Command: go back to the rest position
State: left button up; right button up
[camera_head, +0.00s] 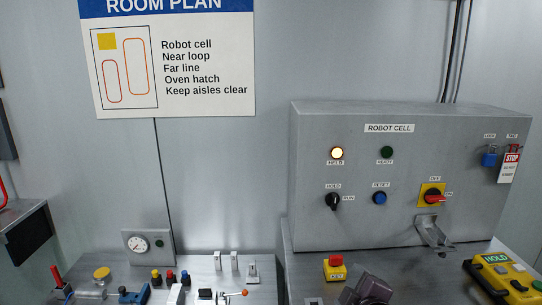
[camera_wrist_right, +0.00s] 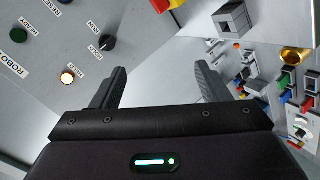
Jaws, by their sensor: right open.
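My left gripper is in neither view. On the panel, the HELD lamp (camera_head: 337,153) glows warm white and the green READY lamp (camera_head: 387,153) looks dark. Below them are the black HOLD/RUN knob (camera_head: 333,200), the blue RESET button (camera_head: 379,198) and the red switch on a yellow plate (camera_head: 433,198).
A yellow HOLD box (camera_head: 503,275) lies at the right. A metal bracket (camera_head: 434,235) juts from the panel. A blue padlock (camera_head: 489,159) and STOP tag (camera_head: 509,167) hang there. Small controls (camera_head: 170,278) crowd the left bench.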

jog(key=s+d+f+m+g, duration=0.1)
jog(key=s+f+m+g, duration=0.4)
jog(key=s+f, duration=0.5)
jog(key=s+d+f+m+g, duration=0.2)
jog(key=s+f+m+g, duration=0.35)
jog(key=s, duration=0.75)
jog(key=s+f+b, duration=0.3)
jog(key=f+b, duration=0.3)
jog(key=f, duration=3.1)
pick_arm(q)
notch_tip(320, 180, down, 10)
jog(key=b, duration=0.4)
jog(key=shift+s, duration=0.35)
pick_arm(e)
jog(key=s+d+f+g, duration=0.1)
jog(key=s+d+f, duration=0.2)
jog(key=s+f, duration=1.5)
notch_tip(320, 180, down, 2)
jog(key=shift+s+g, duration=0.25)
jog(key=shift+g, duration=0.1)
